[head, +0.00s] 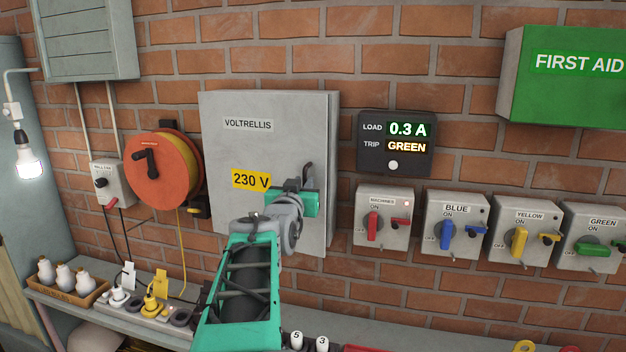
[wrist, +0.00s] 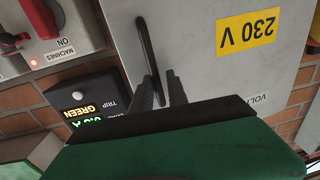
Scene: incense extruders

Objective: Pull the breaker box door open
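The grey breaker box (head: 265,150) hangs on the brick wall, with a VOLTRELLIS label and a yellow 230 V sticker on its door. The door looks shut. Its dark upright handle (head: 308,172) is near the door's right edge.
A load display (head: 395,142) and a row of breaker switches, including the red one (head: 374,226), are right of the box. An orange cable reel (head: 160,168) hangs to its left. A shelf (head: 400,335) with sockets and small items runs below. A green first aid box (head: 570,85) is upper right.

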